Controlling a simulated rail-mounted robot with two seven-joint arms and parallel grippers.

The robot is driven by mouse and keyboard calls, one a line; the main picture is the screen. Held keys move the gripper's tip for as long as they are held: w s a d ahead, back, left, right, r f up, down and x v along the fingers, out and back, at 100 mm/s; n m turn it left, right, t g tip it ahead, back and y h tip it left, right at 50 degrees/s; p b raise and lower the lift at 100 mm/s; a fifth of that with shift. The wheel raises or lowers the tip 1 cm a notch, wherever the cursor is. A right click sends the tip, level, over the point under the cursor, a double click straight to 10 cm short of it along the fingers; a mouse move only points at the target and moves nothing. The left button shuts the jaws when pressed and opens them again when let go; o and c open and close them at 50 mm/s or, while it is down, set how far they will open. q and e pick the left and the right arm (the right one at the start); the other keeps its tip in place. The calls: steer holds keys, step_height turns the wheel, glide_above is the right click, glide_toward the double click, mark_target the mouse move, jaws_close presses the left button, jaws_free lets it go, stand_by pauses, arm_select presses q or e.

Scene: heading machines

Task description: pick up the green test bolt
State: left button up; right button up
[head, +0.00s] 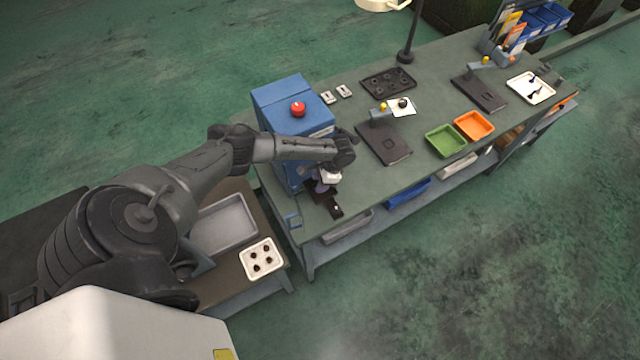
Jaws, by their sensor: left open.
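I cannot make out a green test bolt anywhere in the head view; it may be hidden or too small to tell. My left gripper (321,190) points down at the front of the blue machine (285,105) with the red button. It is open, and the arm above hides part of the machine's front. Whether anything sits between the fingers is too small to tell. My right gripper is out of view.
On the bench (360,195) are a green tray (432,146), an orange tray (461,122), two dark gauge stands (390,148), a black holed tray (388,83) and a white tray (519,91). A lower side table holds a grey tray (222,228) and a white tray of dark pieces (246,262).

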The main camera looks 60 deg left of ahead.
arm_select(q)
jaws_close()
stand_by(0.3)
stand_by(0.3)
